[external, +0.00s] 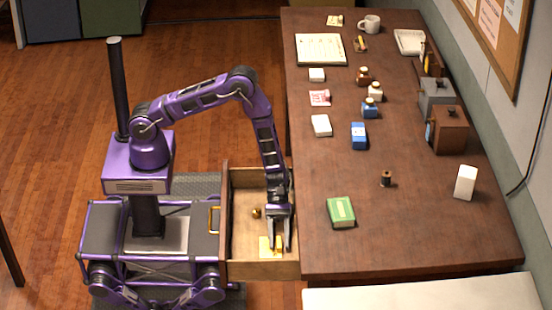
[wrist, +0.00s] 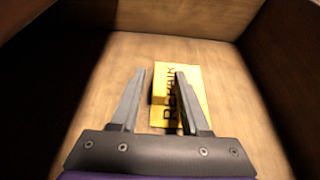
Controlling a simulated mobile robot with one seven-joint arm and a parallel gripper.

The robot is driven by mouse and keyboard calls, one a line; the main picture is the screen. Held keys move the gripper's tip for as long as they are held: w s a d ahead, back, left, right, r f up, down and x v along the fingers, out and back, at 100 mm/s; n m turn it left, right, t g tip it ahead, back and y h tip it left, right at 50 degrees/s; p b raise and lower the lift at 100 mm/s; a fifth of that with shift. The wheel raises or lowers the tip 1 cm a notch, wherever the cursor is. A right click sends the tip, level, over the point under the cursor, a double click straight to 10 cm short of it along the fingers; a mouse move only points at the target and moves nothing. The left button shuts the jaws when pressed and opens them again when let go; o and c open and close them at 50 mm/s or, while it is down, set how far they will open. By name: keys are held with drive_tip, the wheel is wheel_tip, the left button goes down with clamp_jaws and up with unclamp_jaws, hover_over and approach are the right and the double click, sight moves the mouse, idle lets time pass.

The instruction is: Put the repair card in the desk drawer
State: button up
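The yellow repair card (external: 265,247) lies flat on the floor of the open desk drawer (external: 262,271). In the wrist view the card (wrist: 196,92) shows dark lettering, and part of it is hidden by my right finger. My gripper (external: 280,245) reaches down into the drawer. In the wrist view my gripper (wrist: 160,76) is open, with a clear gap between its fingers and the card's left part showing in that gap. Nothing is held between the fingers. The drawer walls (wrist: 278,60) rise around it.
A small brass object (external: 256,212) lies in the drawer. The desk top (external: 420,235) holds a green box (external: 341,212), a blue box (external: 359,136), a dark spool (external: 387,179), a mug (external: 369,24) and a wooden box (external: 448,130). A pale surface (external: 425,295) is at the front.

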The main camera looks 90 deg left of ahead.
drive_tip(key=shift+a+r, duration=0.2)
drive_tip(key=shift+r, duration=0.1)
drive_tip(key=p+v, duration=0.1)
drive_tip(key=v, duration=1)
drive_tip(key=shift+a+p, duration=0.3)
